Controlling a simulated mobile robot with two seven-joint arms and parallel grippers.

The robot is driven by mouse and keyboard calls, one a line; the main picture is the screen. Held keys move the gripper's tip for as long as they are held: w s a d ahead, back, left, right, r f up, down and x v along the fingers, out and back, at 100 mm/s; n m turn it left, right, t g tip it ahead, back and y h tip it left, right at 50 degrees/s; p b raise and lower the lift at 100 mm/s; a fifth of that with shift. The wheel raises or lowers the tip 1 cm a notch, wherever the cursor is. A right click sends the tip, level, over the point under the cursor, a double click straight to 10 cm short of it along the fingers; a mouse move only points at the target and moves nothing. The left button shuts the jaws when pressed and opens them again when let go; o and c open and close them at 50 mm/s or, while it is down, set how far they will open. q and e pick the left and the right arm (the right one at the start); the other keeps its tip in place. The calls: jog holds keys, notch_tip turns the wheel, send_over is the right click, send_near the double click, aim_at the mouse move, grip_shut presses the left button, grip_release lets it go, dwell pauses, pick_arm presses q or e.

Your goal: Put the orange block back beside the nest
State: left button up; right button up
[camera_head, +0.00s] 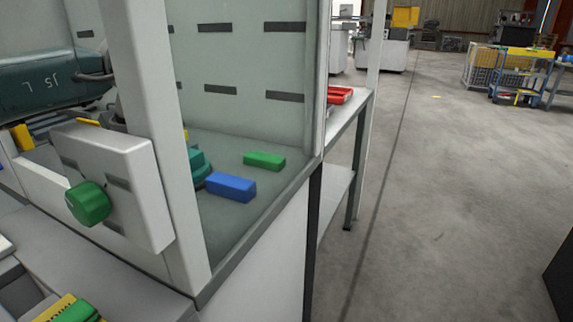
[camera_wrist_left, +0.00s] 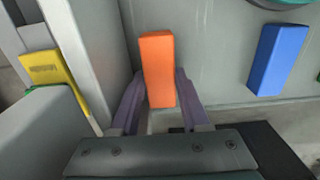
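The orange block (camera_wrist_left: 158,68) is between the two fingers of my left gripper (camera_wrist_left: 160,88) in the left wrist view. The fingers appear closed on its sides, and its far end extends past the fingertips. In the head view my left arm comes in from the left, and its gripper and the orange block are hidden behind the white post and panel. A teal round-edged part (camera_head: 200,165) stands partly behind the post. I cannot tell whether it is the nest. My right gripper is in neither view.
A blue block (camera_head: 231,187) and a green block (camera_head: 264,161) lie on the enclosure floor; the blue block also shows in the left wrist view (camera_wrist_left: 278,60). The white post (camera_head: 160,130) and panel with a green knob (camera_head: 88,203) stand in front. A red tray (camera_head: 339,95) is outside.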

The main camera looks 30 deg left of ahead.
pick_arm(q)
jog(key=shift+o, duration=0.7)
jog(key=shift+r, duration=0.1)
notch_tip(320, 180, up, 12)
jog(key=p, duration=0.1)
jog(key=shift+r, duration=0.1)
